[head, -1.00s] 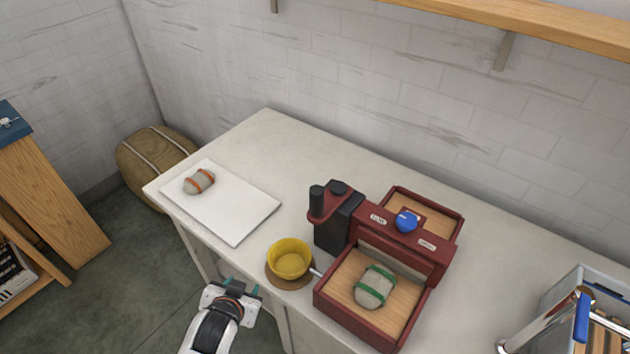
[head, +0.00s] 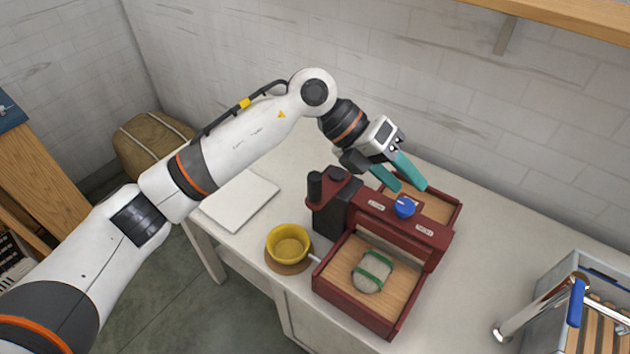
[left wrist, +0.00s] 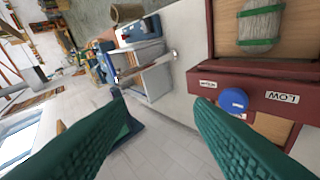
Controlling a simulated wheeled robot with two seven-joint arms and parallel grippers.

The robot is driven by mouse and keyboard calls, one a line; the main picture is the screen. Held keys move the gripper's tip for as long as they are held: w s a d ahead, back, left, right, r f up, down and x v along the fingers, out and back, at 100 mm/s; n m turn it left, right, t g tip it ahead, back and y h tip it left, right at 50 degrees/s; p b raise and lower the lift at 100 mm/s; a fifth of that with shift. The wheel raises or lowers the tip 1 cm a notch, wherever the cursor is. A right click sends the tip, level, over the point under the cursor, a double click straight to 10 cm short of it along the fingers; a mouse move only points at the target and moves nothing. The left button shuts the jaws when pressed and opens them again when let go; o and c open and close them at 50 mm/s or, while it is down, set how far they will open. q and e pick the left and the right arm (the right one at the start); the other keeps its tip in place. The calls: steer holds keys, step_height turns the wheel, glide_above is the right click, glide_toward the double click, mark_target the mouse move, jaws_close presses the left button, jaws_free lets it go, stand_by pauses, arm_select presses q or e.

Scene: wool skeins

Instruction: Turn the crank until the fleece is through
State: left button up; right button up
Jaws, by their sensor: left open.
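The dark red machine (head: 378,215) stands on the bench, with a black housing (head: 335,215) at its left end. The crank, a red arm with an upright black knob (head: 315,184), sits on that housing. The grey fleece with green bands (head: 373,272) lies in the front wooden tray (head: 400,300); it also shows in the left wrist view (left wrist: 261,22). My left gripper (head: 410,187) is open and empty above the back tray (head: 445,205), just behind the blue knob (head: 404,208), right of the crank and apart from it. My right gripper is out of view.
A white board (head: 240,203) lies farther left, partly behind my arm. A grey crate (head: 540,340) with a metal bar and blue grip (head: 576,303) is at the right.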

arm_select(q)
steer(key=w+a+t+y, duration=0.2)
steer(key=w+a+y, duration=0.4)
steer(key=a, duration=0.2)
steer(key=r+n+t+y, duration=0.1)
steer(key=y, duration=0.2)
glide_above(315, 175)
steer(key=shift+s+d, duration=0.1)
steer(key=shift+d, duration=0.2)
steer(key=shift+a+r+y, duration=0.1)
steer(key=shift+a+y, duration=0.2)
steer(key=shift+a, duration=0.1)
steer(key=shift+f+p, duration=0.25)
steer(key=shift+p, duration=0.1)
step_height(315, 175, down, 10)
steer(key=p, duration=0.4)
steer(key=shift+f+p, duration=0.35)
steer(key=shift+f, duration=0.3)
jaws_close()
